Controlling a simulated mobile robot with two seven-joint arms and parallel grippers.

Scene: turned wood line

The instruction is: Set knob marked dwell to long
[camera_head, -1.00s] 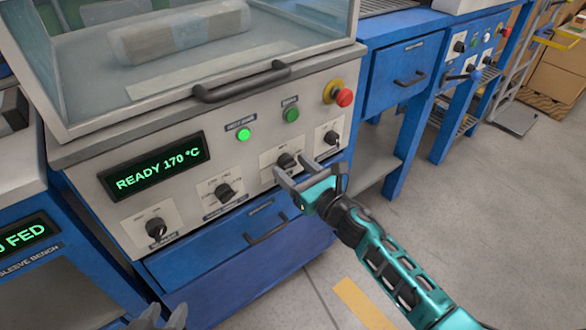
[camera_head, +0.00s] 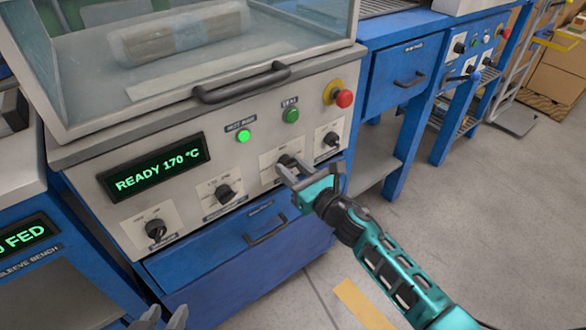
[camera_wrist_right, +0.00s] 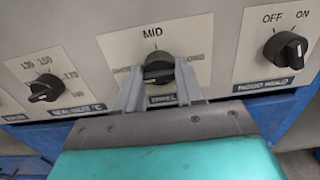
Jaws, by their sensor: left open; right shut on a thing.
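The dwell knob (camera_wrist_right: 158,73) is black and sits on a white plate on the machine's grey front panel. The plate reads MID above the knob; the side words and the label below are partly covered by the fingers. My right gripper (camera_head: 297,170) is shut on this knob, one finger on each side. Its fingers also show in the right wrist view. The knob's pointer is hard to make out. In the head view the knob (camera_head: 286,161) is just beyond the fingers. My left gripper (camera_head: 166,317) is open and empty at the lower left edge, away from the panel.
Other knobs flank it: a temperature knob (camera_head: 224,192), a far-left knob (camera_head: 156,229) and an OFF/ON knob (camera_head: 331,139). A red stop button (camera_head: 344,98) and lit green lamp (camera_head: 243,136) are above. A blue drawer (camera_head: 225,247) lies below. The display (camera_head: 153,168) reads READY 170 °C.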

